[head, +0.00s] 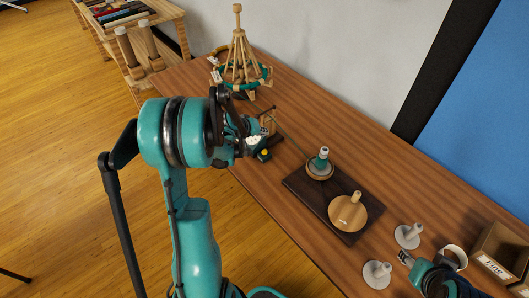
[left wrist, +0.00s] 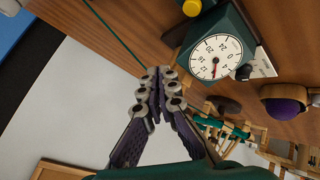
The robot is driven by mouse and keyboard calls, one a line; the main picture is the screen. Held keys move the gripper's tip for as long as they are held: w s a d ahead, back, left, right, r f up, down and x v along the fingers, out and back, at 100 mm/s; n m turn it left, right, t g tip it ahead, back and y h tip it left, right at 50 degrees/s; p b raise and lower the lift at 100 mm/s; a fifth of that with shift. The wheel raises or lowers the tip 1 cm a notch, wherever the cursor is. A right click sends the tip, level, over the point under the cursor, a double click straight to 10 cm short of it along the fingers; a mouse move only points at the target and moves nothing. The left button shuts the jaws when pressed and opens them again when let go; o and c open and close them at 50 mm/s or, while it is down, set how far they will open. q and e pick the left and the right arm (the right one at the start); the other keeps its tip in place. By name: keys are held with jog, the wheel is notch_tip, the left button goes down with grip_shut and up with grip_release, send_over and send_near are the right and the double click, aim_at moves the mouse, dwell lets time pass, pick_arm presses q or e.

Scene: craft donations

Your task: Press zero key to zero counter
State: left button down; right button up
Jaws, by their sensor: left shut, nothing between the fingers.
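The counter (left wrist: 215,57) shows in the left wrist view as a dark green box with a white round dial. Its thin red needle points toward the picture's bottom. A yellow button (left wrist: 192,7) sits on one end of the box and a dark knob (left wrist: 243,72) on a corner. My left gripper (left wrist: 157,78) is shut and empty, beside the counter and apart from it in that picture. In the head view the yellow button (head: 265,153) shows just past my left wrist, which hides most of the counter. My right gripper (head: 405,258) is at the lower right, its fingers partly hidden.
A dark board (head: 300,193) with a spindle and a round wooden disc (head: 348,213) lies mid-table. A wooden yarn-winder frame (head: 238,62) stands at the back. Grey pegged stands (head: 377,274), a white cup (head: 453,256) and a labelled wooden box (head: 498,250) are at right.

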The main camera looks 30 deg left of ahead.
pick_arm(q)
jog(key=b, duration=0.5)
send_over(263, 152)
notch_tip(263, 152, down, 7)
jog(key=shift+f, duration=0.1)
jog(key=shift+f+b, duration=0.45)
jog(key=shift+f, duration=0.05)
jog(key=shift+f, duration=0.1)
dwell(0.6)
jog(key=shift+f+b, duration=0.25)
jog(key=shift+b, duration=0.15)
jog(key=shift+f+b, duration=0.45)
jog(key=shift+f, duration=0.05)
dwell(0.4)
jog(key=shift+r, duration=0.1)
jog(key=shift+r+p, duration=0.6)
jog(key=shift+r, duration=0.2)
